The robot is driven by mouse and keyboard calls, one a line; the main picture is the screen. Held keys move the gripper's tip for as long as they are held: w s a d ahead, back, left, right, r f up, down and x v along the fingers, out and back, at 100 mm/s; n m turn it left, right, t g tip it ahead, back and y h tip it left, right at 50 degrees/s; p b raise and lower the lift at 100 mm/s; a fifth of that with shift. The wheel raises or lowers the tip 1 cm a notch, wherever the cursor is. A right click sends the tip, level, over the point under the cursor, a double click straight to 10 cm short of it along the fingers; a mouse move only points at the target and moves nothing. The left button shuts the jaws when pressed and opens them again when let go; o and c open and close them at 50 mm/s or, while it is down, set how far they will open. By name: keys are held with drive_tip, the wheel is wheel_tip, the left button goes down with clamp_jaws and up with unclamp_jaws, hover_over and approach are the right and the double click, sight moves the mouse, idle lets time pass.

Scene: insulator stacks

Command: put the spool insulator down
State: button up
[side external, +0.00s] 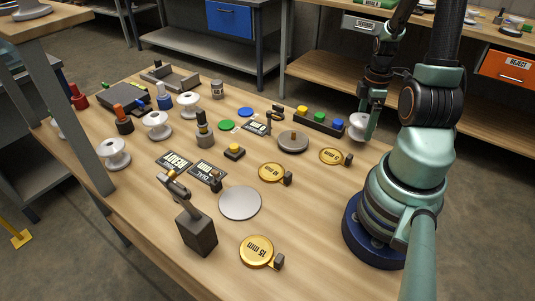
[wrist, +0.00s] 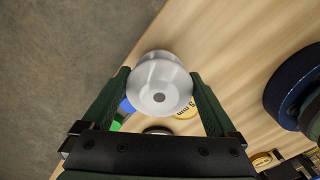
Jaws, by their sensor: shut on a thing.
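A white spool insulator (side external: 358,126) is held in my gripper (side external: 370,118) near the right-hand back edge of the workbench (side external: 320,215). In the wrist view the spool (wrist: 160,88) sits upright to the camera between the two green fingers, and my gripper (wrist: 160,78) is shut on it. There it overlaps the line between wood and grey floor. Whether its base touches the wood or hangs above it cannot be told. The lower finger hides part of the spool in the side view.
A block with coloured buttons (side external: 320,121) stands left of the held spool. A gold tape disc (side external: 331,156) and a grey round disc (side external: 292,141) lie nearby. White spools (side external: 157,125) stand at the left.

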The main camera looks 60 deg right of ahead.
sight(363, 131)
drive_tip(key=shift+f, duration=1.45)
drive_tip(key=shift+f, duration=0.1)
drive_tip(key=o, duration=1.5)
wheel_tip(363, 131, up, 12)
drive_tip(key=shift+r, duration=0.1)
drive_tip(key=w+a+r+m+t, duration=0.2)
drive_tip(key=w+a+r, duration=0.1)
drive_tip(key=a, duration=0.5)
drive_tip(key=w+a+r+m+t, duration=0.1)
drive_tip(key=w+a+r, duration=0.3)
drive_tip(key=a, duration=0.5)
drive_tip(key=w+a+r+m+t, duration=0.2)
drive_tip(key=w+a+r+m, duration=0.1)
drive_tip(key=w+a, duration=0.3)
drive_tip(key=shift+w+a+r+m+t, duration=0.35)
drive_tip(key=shift+a+r, duration=0.3)
drive_tip(key=shift+a, duration=0.6)
